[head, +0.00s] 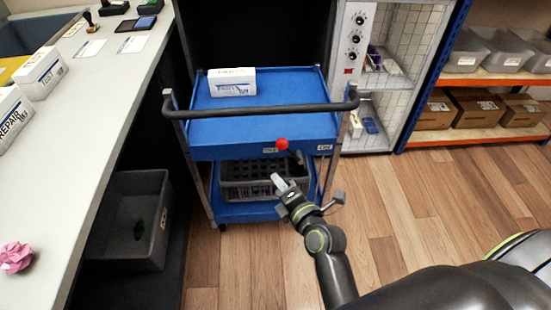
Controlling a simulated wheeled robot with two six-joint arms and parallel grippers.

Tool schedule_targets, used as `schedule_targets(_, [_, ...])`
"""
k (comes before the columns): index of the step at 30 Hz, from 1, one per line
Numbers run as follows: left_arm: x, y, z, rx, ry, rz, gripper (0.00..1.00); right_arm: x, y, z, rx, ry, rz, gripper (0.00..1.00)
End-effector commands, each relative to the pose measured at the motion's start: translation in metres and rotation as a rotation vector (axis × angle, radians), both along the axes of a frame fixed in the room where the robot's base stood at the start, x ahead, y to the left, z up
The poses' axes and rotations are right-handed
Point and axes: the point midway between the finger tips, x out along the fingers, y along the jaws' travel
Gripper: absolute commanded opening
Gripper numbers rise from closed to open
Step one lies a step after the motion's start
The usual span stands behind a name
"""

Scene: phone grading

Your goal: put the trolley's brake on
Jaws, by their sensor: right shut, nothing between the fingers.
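The blue trolley (310,95) stands ahead, with a dark push handle (262,110) across its near side. A red ball knob (281,144) shows at the front edge of its upper tray, between two small white labels whose text is too small to read. I take it for the brake lever's knob; its stalk is hard to see. My right gripper (279,182) is shut and empty. In the picture it is just below the red knob, in front of the lower shelf, and seems apart from the knob. My left gripper is not in view.
A white box (232,82) lies on the trolley's top tray, and a grey crate (235,192) sits on its lower shelf. A long counter (100,110) runs along the left, with a dark bin (150,240) under it. A glass cabinet (385,100) stands behind right. Wooden floor is clear at right.

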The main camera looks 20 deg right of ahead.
Motion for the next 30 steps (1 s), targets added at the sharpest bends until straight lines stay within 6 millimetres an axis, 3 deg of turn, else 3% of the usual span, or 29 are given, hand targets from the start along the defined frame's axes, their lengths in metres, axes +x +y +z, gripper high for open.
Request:
schedule_targets(12, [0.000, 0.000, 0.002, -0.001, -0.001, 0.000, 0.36, 0.001, 0.000, 0.004, -0.017, -0.014, 0.003, 0.00])
schedule_targets(17, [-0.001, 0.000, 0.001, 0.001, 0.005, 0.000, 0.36, 0.009, 0.002, 0.004, -0.016, -0.014, 0.005, 0.00])
schedule_targets(30, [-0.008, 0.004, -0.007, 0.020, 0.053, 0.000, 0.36, 0.080, 0.011, -0.007, -0.018, -0.013, 0.004, 0.00])
